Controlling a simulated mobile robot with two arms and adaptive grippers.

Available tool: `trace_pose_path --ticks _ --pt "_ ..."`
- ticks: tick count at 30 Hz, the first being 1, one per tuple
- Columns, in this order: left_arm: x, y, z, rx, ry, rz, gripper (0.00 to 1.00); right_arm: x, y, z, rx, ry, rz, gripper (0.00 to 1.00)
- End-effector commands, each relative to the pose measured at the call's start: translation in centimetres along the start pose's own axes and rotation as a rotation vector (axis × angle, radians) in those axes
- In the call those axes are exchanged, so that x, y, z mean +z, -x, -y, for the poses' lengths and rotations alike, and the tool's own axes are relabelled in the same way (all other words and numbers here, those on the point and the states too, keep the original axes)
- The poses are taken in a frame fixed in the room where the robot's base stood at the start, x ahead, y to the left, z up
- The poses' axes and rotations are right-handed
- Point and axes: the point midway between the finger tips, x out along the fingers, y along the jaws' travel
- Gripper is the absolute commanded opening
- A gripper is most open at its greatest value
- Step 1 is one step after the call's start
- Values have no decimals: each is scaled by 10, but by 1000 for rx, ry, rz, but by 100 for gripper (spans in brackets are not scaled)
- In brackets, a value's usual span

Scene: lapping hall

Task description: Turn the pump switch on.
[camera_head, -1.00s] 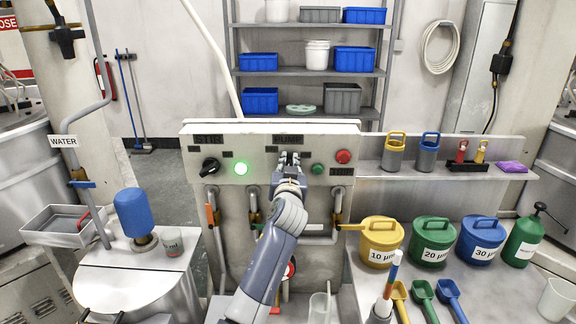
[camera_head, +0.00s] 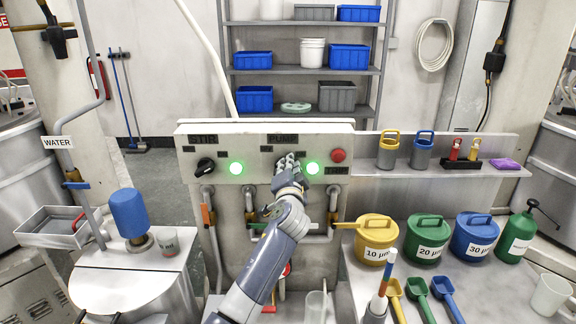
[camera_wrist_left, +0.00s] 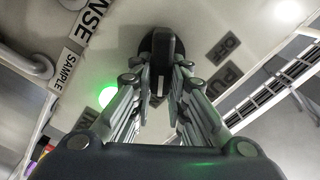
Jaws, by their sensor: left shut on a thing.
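The control panel (camera_head: 218,150) has a STIR side on the left and a PUMP side on the right. My left gripper (camera_head: 286,163) is at the PUMP side and hides the pump switch in the head view. In the left wrist view the pump switch (camera_wrist_left: 162,48) is a black knob with a white mark, and my left gripper's fingers (camera_wrist_left: 158,85) are shut on it. The pump lamp (camera_head: 312,168) glows green, and its glow also shows in the left wrist view (camera_wrist_left: 107,95). My right gripper is not in view.
The black STIR knob (camera_head: 205,165) and lit green STIR lamp (camera_head: 236,168) are on the left. A red button (camera_head: 338,155) is right of the pump lamp. Pipes with valves (camera_head: 333,200) run below the panel. Coloured pots (camera_head: 376,252) stand on the bench at right.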

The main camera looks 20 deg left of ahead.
Motion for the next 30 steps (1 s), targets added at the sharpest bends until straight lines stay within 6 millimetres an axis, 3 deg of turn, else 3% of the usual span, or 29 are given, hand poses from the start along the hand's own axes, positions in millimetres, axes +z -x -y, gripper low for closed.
trace_pose_path --ticks 23,24,25,26,30 --pt "1 0 -3 1 -102 1 0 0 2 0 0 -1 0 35" --pt "1 0 -3 1 -102 1 24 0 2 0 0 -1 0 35" --pt "1 0 -3 1 -102 1 30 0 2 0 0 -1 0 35" --pt "1 0 -3 1 -102 1 35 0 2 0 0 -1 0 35" --pt "1 0 -3 1 -100 1 35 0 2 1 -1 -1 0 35"
